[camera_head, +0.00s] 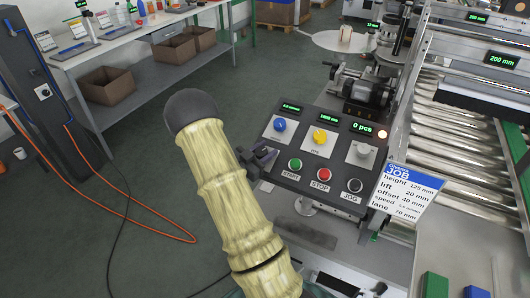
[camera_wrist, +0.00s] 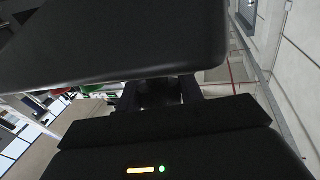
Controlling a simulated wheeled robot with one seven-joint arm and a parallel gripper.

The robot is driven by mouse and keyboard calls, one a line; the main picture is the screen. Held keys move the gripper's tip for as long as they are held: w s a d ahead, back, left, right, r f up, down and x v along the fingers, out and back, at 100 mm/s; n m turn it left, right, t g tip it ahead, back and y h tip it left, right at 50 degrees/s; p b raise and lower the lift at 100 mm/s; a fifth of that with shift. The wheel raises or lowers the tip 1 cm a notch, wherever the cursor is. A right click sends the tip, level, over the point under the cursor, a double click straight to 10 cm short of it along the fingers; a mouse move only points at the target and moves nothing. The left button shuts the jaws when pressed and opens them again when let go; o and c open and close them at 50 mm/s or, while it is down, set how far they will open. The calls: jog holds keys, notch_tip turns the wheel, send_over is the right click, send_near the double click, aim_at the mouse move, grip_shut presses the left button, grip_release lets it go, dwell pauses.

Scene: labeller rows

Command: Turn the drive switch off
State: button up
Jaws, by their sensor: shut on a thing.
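The dark control panel (camera_head: 325,160) stands right of centre in the head view. It carries a blue knob (camera_head: 279,125), a yellow knob (camera_head: 320,137), a grey knob (camera_head: 362,149), and START (camera_head: 295,164), STOP (camera_head: 323,174) and JOG (camera_head: 354,185) buttons. No label reading "drive" is legible. My gripper (camera_head: 264,158) is at the panel's left edge, left of START, with its jaws partly hidden by my arm. In the wrist view my gripper (camera_wrist: 160,92) is shut on a small dark part. I cannot tell whether that part is the drive switch.
A job card (camera_head: 405,190) hangs at the panel's right. A roller conveyor (camera_head: 450,130) runs beyond it. A bench (camera_head: 140,50) with cardboard boxes (camera_head: 107,88) stands back left. An orange cable (camera_head: 125,218) crosses the floor.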

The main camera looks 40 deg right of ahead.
jog(key=n+t+y+b, duration=0.1)
jog(key=n+t, duration=0.1)
jog(key=t, duration=0.1)
jog(key=n+t+b, duration=0.1)
jog(key=n+t, duration=0.2)
jog(key=shift+w+a+f+y, duration=0.1)
jog(key=shift+w+y, duration=0.1)
jog(key=shift+y, duration=0.2)
jog(key=n+t+y+b, duration=0.1)
jog(key=n+t+y, duration=0.1)
jog(key=n+t, duration=0.2)
jog(key=shift+w+y, duration=0.1)
jog(key=shift+y, duration=0.2)
jog(key=n+t+y+b, duration=0.1)
jog(key=n+y, duration=0.1)
jog(key=n+t+y, duration=0.2)
jog(key=n, duration=0.1)
jog(key=shift+w+a+b, duration=0.15)
jog(key=shift+b, duration=0.25)
jog(key=shift+w+a+n+t+y+b, duration=0.15)
jog(key=shift+n+t+y, duration=0.25)
jog(key=shift+n+y, duration=0.6)
jog(key=shift+s+a+n+t+y+b, duration=0.15)
jog(key=shift+n+t+y, duration=0.25)
jog(key=shift+n+y, duration=0.6)
jog(key=shift+w+y, duration=0.15)
jog(key=shift+y, duration=0.35)
jog(key=o, duration=1)
